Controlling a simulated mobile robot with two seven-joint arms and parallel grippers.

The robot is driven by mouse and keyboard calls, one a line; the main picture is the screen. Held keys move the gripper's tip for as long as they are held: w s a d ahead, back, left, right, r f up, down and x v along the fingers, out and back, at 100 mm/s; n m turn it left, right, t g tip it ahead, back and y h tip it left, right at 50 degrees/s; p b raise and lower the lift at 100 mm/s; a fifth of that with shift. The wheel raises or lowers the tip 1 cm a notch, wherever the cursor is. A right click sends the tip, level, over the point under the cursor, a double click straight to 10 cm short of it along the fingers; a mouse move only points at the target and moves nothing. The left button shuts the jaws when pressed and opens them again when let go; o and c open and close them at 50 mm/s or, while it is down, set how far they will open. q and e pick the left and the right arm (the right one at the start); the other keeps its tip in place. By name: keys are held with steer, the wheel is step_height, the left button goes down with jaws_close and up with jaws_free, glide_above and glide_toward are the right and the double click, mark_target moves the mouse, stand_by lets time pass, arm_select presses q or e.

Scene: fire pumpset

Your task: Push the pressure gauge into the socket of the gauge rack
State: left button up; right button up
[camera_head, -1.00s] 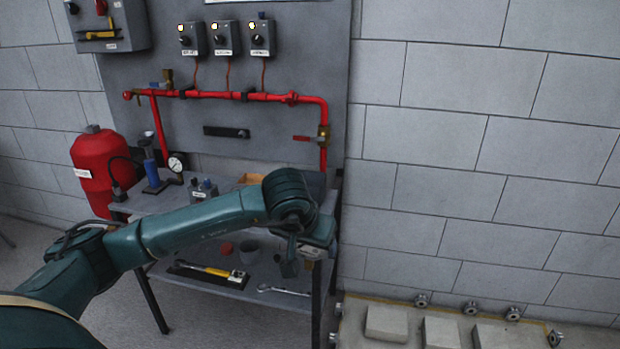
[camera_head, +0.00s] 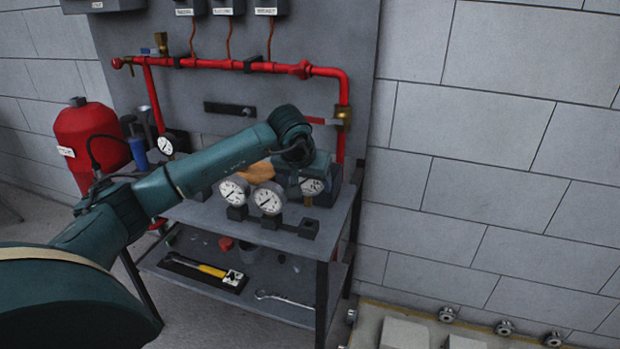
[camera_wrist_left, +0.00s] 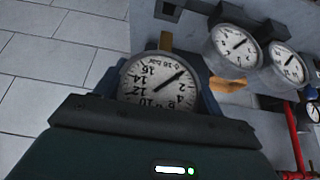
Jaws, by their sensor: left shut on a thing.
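A round white-faced pressure gauge (camera_head: 312,187) is held in my left gripper (camera_head: 312,180), above the right end of the gauge rack (camera_head: 289,228). Its dial faces the head camera and a brass stem shows under it. In the left wrist view the held gauge (camera_wrist_left: 157,84) sits between the blue fingers. The rack carries two other gauges, a left one (camera_head: 234,190) and a middle one (camera_head: 268,199). The empty socket (camera_head: 308,228) is at the rack's right end, below the held gauge and apart from it. My right gripper is not in view.
The rack stands on the grey bench top (camera_head: 210,213), near its front edge. An orange-brown object (camera_head: 257,171) lies behind the gauges. A red pipe (camera_head: 225,66) with a valve runs along the panel behind.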

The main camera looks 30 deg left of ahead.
mark_target(307, 206)
arm_select(q)
step_height(307, 206, down, 2)
steer(key=shift+f+b, duration=0.1)
steer(key=shift+b, duration=0.55)
steer(key=shift+f+b, duration=1.05)
steer(key=shift+f, duration=0.4)
steer(key=shift+f+b, duration=0.8)
steer(key=shift+f, duration=0.55)
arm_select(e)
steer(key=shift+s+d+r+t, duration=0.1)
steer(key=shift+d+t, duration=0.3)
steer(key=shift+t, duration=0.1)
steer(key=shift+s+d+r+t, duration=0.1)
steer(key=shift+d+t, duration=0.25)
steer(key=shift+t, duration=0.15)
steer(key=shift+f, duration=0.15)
arm_select(q)
steer(key=o, duration=1.2)
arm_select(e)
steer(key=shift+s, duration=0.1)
